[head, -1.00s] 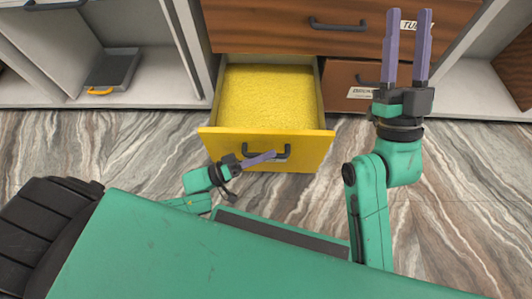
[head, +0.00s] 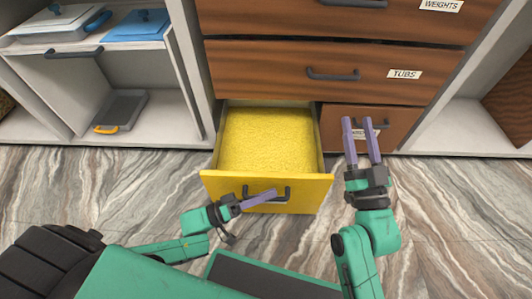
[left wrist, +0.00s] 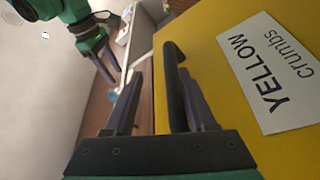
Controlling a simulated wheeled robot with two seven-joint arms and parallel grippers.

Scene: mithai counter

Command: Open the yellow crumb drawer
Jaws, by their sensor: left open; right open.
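The yellow crumb drawer (head: 219,183) is pulled well out of the cabinet at floor level, and yellow crumbs fill it. Its dark bar handle (head: 287,192) is on the front face. My left gripper (head: 268,195) is at the handle, with its jaws open. In the left wrist view, the handle (left wrist: 174,85) runs between the two spread fingers (left wrist: 160,100), beside the label "YELLOW crumbs" (left wrist: 272,72). I cannot tell whether a finger touches it. My right gripper (head: 360,122) is open and empty, in front of the small brown drawer to the right.
Closed brown drawers (head: 300,65) rise above, one labelled "TUBS" (head: 404,74). The small brown drawer (head: 398,120) beside the yellow one is closed. Marbled floor (head: 455,200) is clear on the right.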

